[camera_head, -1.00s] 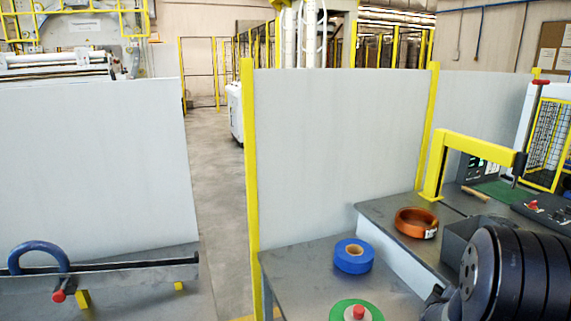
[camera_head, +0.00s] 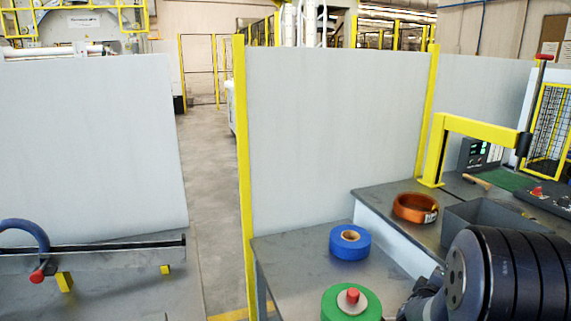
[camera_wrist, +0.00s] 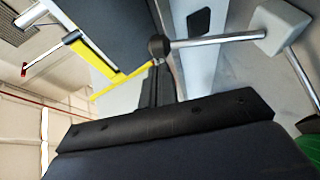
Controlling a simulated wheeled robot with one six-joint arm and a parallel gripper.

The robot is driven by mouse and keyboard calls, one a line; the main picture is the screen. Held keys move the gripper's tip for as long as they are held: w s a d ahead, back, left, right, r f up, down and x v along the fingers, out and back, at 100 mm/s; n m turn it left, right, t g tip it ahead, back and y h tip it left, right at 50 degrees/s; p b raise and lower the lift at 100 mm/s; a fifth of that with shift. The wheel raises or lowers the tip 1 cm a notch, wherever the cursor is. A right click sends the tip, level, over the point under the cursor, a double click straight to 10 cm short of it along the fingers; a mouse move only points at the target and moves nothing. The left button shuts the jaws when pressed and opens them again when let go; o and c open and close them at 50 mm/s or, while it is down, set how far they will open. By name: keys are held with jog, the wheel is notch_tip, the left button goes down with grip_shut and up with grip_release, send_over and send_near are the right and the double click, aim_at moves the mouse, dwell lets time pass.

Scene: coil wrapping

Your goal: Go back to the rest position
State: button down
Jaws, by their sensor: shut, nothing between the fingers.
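My gripper (camera_wrist: 161,86) shows in the wrist view as narrow dark fingers beyond a black bracket. The fingers are together with nothing visible between them. In the head view my dark ribbed arm fills the lower right corner, and the gripper itself cannot be made out there. A copper-coloured coil (camera_head: 411,214) lies on the grey bench behind and left of my arm. A blue tape roll (camera_head: 350,250) lies flat on the nearer grey table. A green roll (camera_head: 334,306) with a red-topped knob stands at that table's front, left of my arm.
An open grey bin (camera_head: 458,232) stands just behind my arm. A yellow frame arm (camera_head: 480,129) rises from the bench, near a wooden-handled tool (camera_head: 477,181). Pale partitions (camera_head: 335,130) with yellow posts stand behind the tables. An open floor aisle (camera_head: 203,190) runs between them.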

jog(key=s+a+f+n+t+h+b, duration=0.2)
jog(key=a+b, duration=0.5)
jog(key=b, duration=1.3)
jog(key=f+n+t+h, duration=0.1)
jog(key=t+h, duration=0.1)
jog(key=t, duration=0.1)
jog(key=shift+s+a+f+n, duration=0.2)
jog(key=shift+s+a+n, duration=0.1)
jog(key=shift+s, duration=0.1)
jog(key=shift+s+a, duration=0.1)
jog(key=shift+a, duration=0.1)
